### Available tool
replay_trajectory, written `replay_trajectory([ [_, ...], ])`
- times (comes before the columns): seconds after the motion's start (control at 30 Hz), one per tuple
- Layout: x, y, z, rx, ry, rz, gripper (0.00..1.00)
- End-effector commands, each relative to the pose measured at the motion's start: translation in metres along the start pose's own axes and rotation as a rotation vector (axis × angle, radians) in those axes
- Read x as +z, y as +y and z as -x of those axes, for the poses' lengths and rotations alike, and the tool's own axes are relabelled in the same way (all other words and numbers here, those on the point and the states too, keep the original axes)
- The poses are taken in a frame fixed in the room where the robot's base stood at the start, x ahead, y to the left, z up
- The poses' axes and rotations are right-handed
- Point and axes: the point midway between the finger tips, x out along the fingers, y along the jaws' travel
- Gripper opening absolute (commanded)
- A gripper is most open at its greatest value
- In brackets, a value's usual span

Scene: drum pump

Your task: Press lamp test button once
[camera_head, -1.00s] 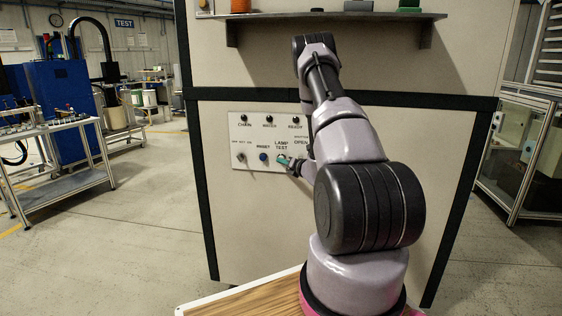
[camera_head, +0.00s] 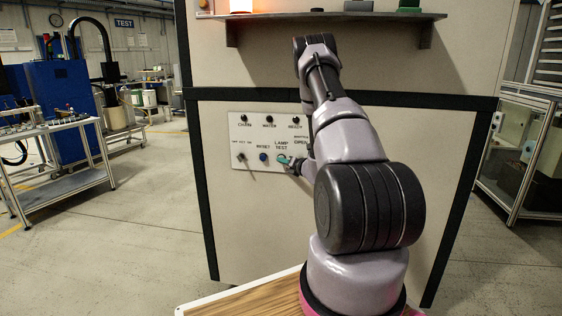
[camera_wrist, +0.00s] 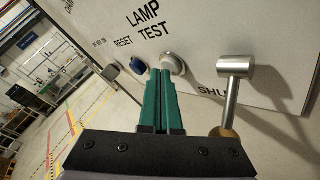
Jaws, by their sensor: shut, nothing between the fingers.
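The lamp test button is a white round button (camera_wrist: 173,63) under the "LAMP TEST" label on the pale panel (camera_head: 240,128). My gripper (camera_wrist: 160,72) is shut and empty, its green fingers side by side. In the wrist view the fingertips overlap the left part of the button and appear to be against it; how far it is pushed in cannot be seen. In the head view my gripper (camera_head: 284,160) is at the panel just below the label and hides most of the button. A lamp (camera_head: 243,5) on the shelf above glows bright orange-white.
A blue reset button (camera_wrist: 138,65) is close left of the fingertips. A metal lever (camera_wrist: 234,90) sticks out to their right. A dark selector switch (camera_wrist: 111,72) is farther left. A shelf (camera_head: 330,17) juts out above the panel.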

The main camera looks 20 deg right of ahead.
Motion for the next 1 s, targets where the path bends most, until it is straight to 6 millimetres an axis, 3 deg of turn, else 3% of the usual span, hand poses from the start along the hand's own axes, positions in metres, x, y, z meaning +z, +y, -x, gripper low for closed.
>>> replay_trajectory([
  [1.0, -0.009, 0.009, 0.013, 0.000, 0.000, 0.000, 0.00],
])
